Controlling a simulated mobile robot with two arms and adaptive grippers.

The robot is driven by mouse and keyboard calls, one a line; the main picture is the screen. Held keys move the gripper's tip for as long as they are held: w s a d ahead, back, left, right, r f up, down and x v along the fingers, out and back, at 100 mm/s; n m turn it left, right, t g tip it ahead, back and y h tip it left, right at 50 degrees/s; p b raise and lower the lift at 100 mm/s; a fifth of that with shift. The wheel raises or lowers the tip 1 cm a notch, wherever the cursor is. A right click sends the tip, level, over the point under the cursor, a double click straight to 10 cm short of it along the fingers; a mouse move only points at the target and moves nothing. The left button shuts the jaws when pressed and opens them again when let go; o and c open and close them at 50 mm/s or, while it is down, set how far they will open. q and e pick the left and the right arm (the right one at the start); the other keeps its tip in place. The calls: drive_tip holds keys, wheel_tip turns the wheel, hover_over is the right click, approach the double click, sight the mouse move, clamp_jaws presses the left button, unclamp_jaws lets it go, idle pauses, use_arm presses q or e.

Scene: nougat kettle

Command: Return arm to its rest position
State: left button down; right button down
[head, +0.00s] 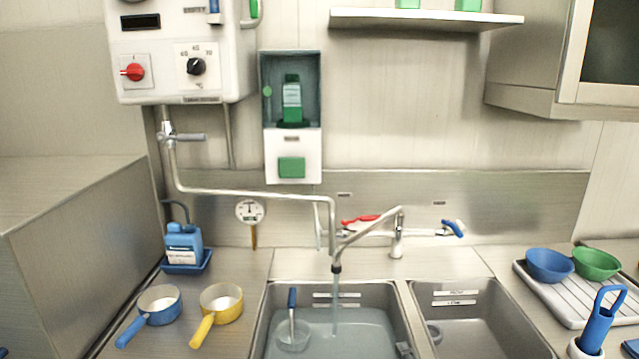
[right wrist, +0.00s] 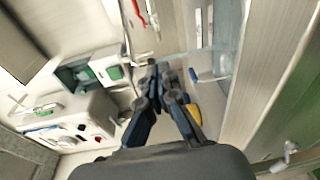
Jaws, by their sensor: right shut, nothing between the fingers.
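My right gripper (right wrist: 158,68) shows in the right wrist view, its dark fingers drawn together at the tips with nothing between them. It is apart from the things around it, and a blurred yellow piece (right wrist: 194,113) shows beyond its fingers. Neither of my grippers can be made out in the head view. My left gripper shows in neither view.
The left sink basin (head: 377,293) holds water under the running spout (head: 336,268), with a blue-handled strainer (head: 293,335). Blue (head: 160,305) and yellow (head: 221,304) pans stand left. The white drainer (head: 558,308) carries two bowls. The right basin (head: 480,325) looks mostly empty.

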drive_tip(key=s+f+m, duration=0.1)
drive_tip(key=s+d+f+m+g+h, duration=0.1)
drive_tip(key=f, duration=0.1)
drive_tip(key=f+m+g, duration=0.1)
drive_tip(key=m, duration=0.1)
drive_tip(key=shift+s+d+f, duration=0.2)
drive_tip(key=shift+s+f, duration=0.1)
drive_tip(key=shift+s, duration=0.1)
drive_tip(key=s+d+f+m+g, duration=0.1)
drive_tip(key=s+f+m+g, duration=0.3)
drive_tip(key=s, duration=0.5)
drive_tip(key=s+f+m+g+h, duration=0.1)
drive_tip(key=s+f+m+g, duration=0.25)
drive_tip(key=s+m, duration=0.4)
drive_tip(key=s+d+f+m+g, duration=0.1)
drive_tip(key=s+f+m+g, duration=0.2)
drive_tip(key=s, duration=0.8)
wheel_tip(320, 180, down, 24)
drive_tip(key=s+f+g, duration=0.1)
drive_tip(key=g, duration=0.2)
drive_tip(key=s+d+f, duration=0.3)
drive_tip(key=s+f, duration=1.3)
drive_tip(key=s, duration=0.1)
drive_tip(key=shift+n+g, duration=0.35)
